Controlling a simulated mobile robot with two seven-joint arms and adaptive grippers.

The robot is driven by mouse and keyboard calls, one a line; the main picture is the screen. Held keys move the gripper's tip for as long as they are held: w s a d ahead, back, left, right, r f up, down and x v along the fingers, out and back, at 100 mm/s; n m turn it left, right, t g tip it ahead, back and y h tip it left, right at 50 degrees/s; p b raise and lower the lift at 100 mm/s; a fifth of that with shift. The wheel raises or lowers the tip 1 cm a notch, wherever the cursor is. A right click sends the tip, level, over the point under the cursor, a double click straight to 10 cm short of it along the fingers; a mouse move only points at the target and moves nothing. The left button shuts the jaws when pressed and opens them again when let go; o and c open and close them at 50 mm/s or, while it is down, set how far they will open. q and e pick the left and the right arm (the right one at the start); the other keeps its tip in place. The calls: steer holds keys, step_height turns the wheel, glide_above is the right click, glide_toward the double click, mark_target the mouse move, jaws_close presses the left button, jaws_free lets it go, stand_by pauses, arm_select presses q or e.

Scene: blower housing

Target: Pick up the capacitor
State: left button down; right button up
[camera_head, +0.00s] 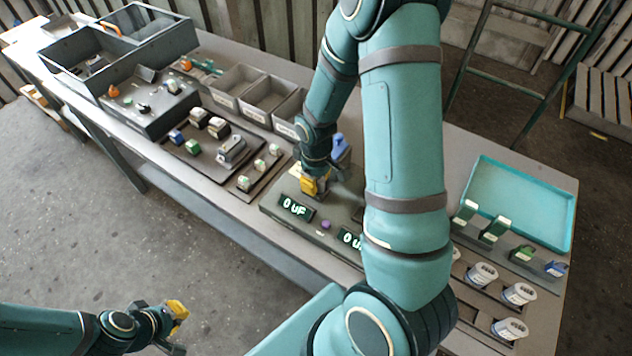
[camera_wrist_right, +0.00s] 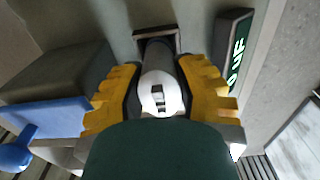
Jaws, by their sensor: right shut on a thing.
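The capacitor (camera_wrist_right: 160,92) shows in the right wrist view as a dark cylinder with a white end facing the camera. My right gripper (camera_wrist_right: 163,95) is shut on it, with a yellow finger on each side. The capacitor's far end is at a square opening (camera_wrist_right: 158,38) in the tester; I cannot tell whether it is seated in it. In the head view my right gripper (camera_head: 315,184) is over the tester (camera_head: 270,204), and the capacitor is hidden. My left gripper (camera_head: 176,328) is open and empty, away from the bench.
A blue part (camera_head: 341,146) stands beside my right gripper. Grey bins (camera_head: 236,84) and a tray of small parts (camera_head: 180,150) lie to the left. White cans (camera_head: 481,275) and a teal tray (camera_head: 520,200) are at right. My right arm hides the bench middle.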

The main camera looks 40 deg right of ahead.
step_height(320, 180, up, 10)
steer(key=shift+p, duration=0.45)
arm_select(q)
steer(key=shift+r, duration=0.45)
arm_select(e)
steer(key=shift+a, duration=0.1)
